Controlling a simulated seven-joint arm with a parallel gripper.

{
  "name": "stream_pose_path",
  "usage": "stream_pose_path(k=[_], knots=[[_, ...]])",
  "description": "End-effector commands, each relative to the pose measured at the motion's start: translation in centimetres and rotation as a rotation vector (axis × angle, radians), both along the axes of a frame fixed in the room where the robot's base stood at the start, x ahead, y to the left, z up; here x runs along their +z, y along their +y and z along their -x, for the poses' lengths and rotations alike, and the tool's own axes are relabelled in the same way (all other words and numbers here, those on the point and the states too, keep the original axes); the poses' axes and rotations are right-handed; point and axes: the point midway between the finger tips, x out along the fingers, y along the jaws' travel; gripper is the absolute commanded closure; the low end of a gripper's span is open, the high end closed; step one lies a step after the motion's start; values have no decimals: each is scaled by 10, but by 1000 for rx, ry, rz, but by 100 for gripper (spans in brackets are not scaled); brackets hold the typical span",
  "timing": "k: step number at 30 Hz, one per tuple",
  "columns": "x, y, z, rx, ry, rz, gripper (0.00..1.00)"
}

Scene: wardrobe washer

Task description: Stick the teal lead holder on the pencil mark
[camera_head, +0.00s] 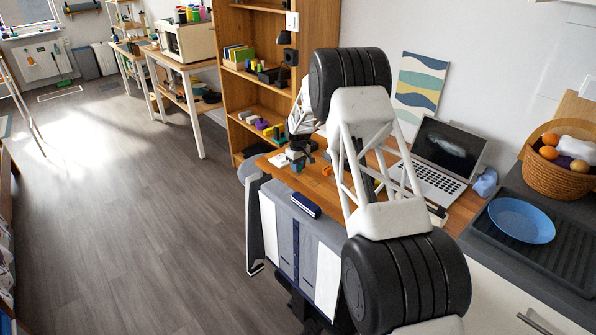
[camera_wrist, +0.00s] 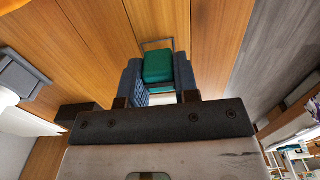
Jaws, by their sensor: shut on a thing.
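My gripper (camera_wrist: 157,78) is shut on the teal lead holder (camera_wrist: 159,67), which sits between its two dark fingers in the wrist view. A white patch shows just below the holder between the fingers. Beyond the holder is a wooden surface with a thin grey outline (camera_wrist: 157,41), which looks like the pencil mark; the holder hides its lower part. I cannot tell whether the holder touches the wood.
The wooden desk (camera_head: 321,190) carries an open laptop (camera_head: 441,160) and a small orange item (camera_head: 327,171). A tall wooden shelf (camera_head: 235,95) stands behind its left end. A grey chair or cabinet (camera_head: 291,215) with a dark blue case (camera_head: 306,205) is in front.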

Motion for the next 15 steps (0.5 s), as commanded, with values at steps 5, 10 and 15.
stream_pose_path(k=[5, 10, 15], knots=[[-1, 0, 0, 0, 0, 0, 95], [-2, 0, 0, 0, 0, 0, 95], [-4, 0, 0, 0, 0, 0, 95]])
